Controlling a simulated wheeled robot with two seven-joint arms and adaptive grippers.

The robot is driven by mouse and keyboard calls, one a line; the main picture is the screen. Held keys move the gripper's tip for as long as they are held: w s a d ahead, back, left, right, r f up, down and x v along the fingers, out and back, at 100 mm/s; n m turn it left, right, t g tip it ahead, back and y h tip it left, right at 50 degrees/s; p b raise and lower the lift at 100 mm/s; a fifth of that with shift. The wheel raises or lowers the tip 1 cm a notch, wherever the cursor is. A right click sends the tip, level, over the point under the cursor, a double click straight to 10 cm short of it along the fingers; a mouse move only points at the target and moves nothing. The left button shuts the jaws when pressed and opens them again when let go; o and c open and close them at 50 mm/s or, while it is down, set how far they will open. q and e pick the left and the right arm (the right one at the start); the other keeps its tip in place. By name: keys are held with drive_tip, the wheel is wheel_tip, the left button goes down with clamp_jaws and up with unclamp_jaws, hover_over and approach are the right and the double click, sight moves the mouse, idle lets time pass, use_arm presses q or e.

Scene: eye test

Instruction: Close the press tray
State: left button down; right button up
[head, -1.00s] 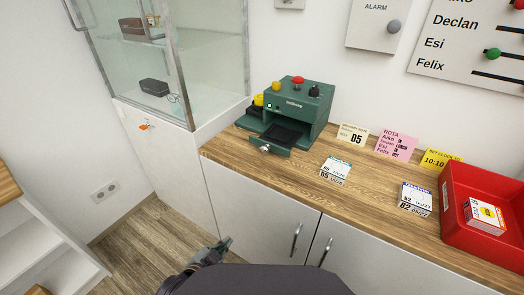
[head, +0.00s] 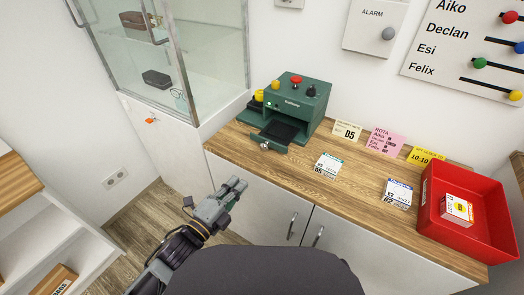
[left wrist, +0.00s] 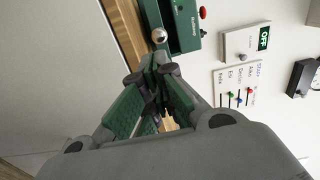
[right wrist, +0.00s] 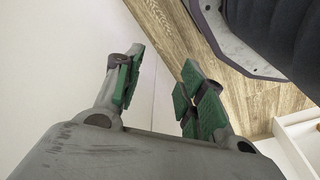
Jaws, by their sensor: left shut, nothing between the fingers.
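The green press (head: 298,103) stands on the wooden counter, with a red button on top. Its tray (head: 280,133), green with a dark inside, sticks out of the front. A round silver knob (head: 264,146) is on the tray's front. My left gripper (head: 238,186) is shut and empty, in front of the counter edge, below and apart from the knob. In the left wrist view the knob (left wrist: 159,36) and press (left wrist: 183,22) show just beyond the shut fingertips (left wrist: 153,72). My right gripper (right wrist: 163,62) shows only in its wrist view, open and empty.
A glass cabinet (head: 165,55) stands left of the press. A red bin (head: 470,247) stands at the right. White cupboard doors (head: 265,205) are below the counter.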

use_arm(q)
drive_tip(key=shift+d+r, duration=0.1)
drive_tip(key=shift+r, duration=0.05)
drive_tip(key=shift+w+d, duration=0.1)
drive_tip(key=shift+w, duration=0.1)
idle(0.3)
approach(267, 150)
drive_tip(key=shift+b+x, duration=0.55)
drive_tip(key=shift+x, duration=2.7)
drive_tip(key=shift+w, duration=0.15)
drive_tip(key=shift+w+d, duration=0.1)
use_arm(e)
drive_tip(key=r, duration=0.3)
drive_tip(key=a+r, duration=0.1)
drive_tip(key=shift+s+r, duration=0.2)
drive_tip(key=shift+s, duration=0.15)
drive_tip(key=shift+w, duration=0.1)
